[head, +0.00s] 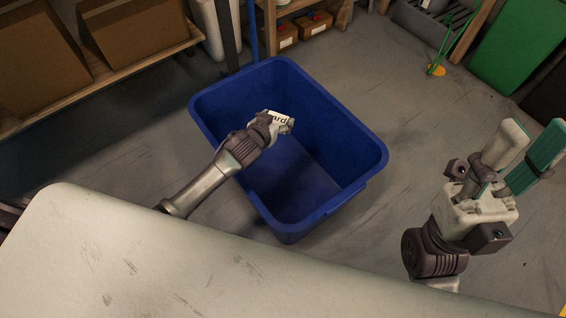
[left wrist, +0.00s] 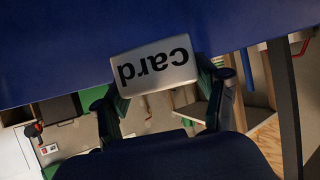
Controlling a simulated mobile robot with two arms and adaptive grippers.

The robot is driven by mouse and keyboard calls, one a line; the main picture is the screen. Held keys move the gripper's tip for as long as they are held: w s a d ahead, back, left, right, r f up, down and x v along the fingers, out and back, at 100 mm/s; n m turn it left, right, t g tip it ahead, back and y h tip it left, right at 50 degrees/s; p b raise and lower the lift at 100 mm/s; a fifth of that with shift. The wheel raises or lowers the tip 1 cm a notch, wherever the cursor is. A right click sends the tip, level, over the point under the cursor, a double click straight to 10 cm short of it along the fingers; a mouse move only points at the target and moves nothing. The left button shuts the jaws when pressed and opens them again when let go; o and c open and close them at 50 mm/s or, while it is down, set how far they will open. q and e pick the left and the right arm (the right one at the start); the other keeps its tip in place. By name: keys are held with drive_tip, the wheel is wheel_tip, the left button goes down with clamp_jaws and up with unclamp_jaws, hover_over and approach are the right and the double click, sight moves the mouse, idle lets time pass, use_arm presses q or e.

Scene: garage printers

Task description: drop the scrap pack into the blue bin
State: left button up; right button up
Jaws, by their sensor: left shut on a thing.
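The scrap pack (head: 279,117) is a small white block with dark lettering that reads "card" in the left wrist view (left wrist: 155,66). My left gripper (head: 276,124) is shut on it, with one finger on each side in the wrist view. The blue bin (head: 345,195) is an open rectangular tub on the floor, seen from above. The left gripper and pack are over its opening; I cannot tell their exact height against the rim. My right gripper (head: 527,148) is at the right of the head view, fingers apart and empty, away from the bin.
A pale worktop (head: 150,260) fills the near left. Cardboard boxes (head: 135,28) sit on a shelf at the back left. A green bin (head: 522,50) stands at the back right. The floor right of the blue bin is mostly clear.

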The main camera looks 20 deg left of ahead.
use_arm(q)
drive_tip(key=o, duration=1)
drive_tip(key=shift+s, duration=0.1)
drive_tip(key=v, duration=1.2)
